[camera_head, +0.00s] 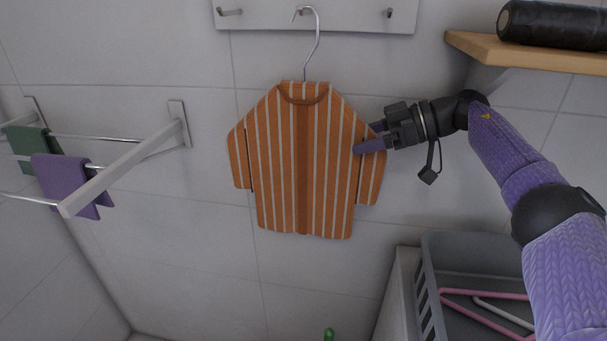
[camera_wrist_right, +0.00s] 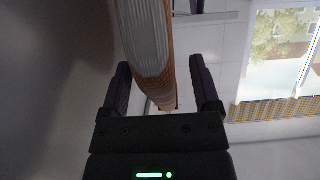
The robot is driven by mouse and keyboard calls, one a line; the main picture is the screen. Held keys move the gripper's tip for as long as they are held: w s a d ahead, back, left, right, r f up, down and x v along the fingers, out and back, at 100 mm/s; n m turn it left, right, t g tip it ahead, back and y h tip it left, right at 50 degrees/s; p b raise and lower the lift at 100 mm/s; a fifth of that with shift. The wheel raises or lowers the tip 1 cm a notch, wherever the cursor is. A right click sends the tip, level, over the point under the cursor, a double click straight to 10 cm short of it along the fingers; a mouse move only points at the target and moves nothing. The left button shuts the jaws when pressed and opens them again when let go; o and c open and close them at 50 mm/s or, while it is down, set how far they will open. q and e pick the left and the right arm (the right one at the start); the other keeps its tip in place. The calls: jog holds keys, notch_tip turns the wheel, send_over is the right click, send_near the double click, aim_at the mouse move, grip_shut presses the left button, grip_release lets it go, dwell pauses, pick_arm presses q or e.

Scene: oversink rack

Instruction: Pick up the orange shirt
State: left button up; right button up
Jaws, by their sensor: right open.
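The orange shirt (camera_head: 300,170) with pale stripes hangs on a metal hanger (camera_head: 316,45) from a hook on the white wall board. My right gripper (camera_head: 370,138) is at the shirt's right sleeve, near the shoulder. In the right wrist view the shirt's edge (camera_wrist_right: 150,50) runs between the two open fingers of my right gripper (camera_wrist_right: 165,85), with gaps on both sides. My left gripper is not in view.
A white hook board (camera_head: 350,14) is above the shirt. A wooden shelf (camera_head: 530,55) with a dark roll (camera_head: 552,25) is at upper right. A grey basket (camera_head: 470,245) with hangers stands below my right arm. A towel rack (camera_head: 130,165) with purple and green cloths is at left.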

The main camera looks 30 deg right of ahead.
jog(key=shift+c, duration=0.3)
grip_shut()
dwell(1.1)
